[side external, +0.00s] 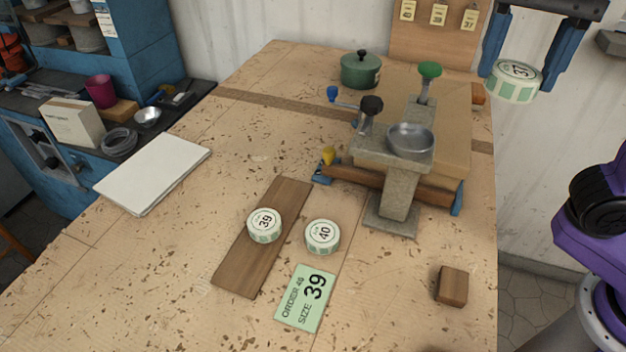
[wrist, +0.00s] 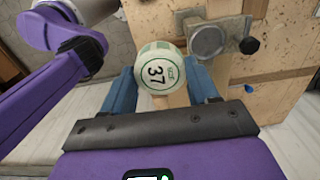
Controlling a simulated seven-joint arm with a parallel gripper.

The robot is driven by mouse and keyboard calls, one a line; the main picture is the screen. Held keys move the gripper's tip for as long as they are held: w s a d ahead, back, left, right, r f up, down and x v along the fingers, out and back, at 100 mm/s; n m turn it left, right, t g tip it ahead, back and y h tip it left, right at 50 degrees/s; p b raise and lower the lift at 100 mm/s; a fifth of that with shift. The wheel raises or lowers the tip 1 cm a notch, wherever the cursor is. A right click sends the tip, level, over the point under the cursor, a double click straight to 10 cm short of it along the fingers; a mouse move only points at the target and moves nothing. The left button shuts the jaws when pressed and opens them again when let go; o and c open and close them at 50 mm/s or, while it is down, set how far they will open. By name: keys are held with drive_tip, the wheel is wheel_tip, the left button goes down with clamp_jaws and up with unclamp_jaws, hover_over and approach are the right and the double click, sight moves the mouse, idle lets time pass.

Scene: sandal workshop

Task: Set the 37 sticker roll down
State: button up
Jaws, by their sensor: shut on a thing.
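The 37 sticker roll (side external: 514,82), white and green, is held between the blue fingers of my gripper (side external: 522,80) at the upper right of the side view, raised in the air at the table's right edge. In the wrist view the 37 roll (wrist: 158,70) sits between the fingertips of my gripper (wrist: 162,78), its number facing the camera. The 39 roll (side external: 264,225) lies on a dark wooden board (side external: 236,272). The 40 roll (side external: 322,237) lies on the tabletop just right of that board.
A green order card reading size 39 (side external: 305,298) lies in front of the rolls. A press stand with a metal dish (side external: 410,140) occupies the table's right half. A small wooden block (side external: 451,286) and a green pot (side external: 361,70) also stand there.

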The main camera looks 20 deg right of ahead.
drive_tip(key=w+a+f, duration=0.3)
drive_tip(key=w+a, duration=0.3)
drive_tip(key=a, duration=0.1)
drive_tip(key=w+a+f, duration=0.4)
drive_tip(key=w+a, duration=0.2)
drive_tip(key=w+a+f, duration=0.7)
drive_tip(key=w+f, duration=0.2)
drive_tip(key=f, duration=1.3)
drive_tip(key=shift+w+f, duration=0.1)
drive_tip(key=shift+w, duration=0.2)
drive_tip(key=shift+f, duration=0.1)
drive_tip(key=o, duration=1.1)
drive_tip(key=shift+c, duration=0.2)
wheel_tip(320, 180, up, 12)
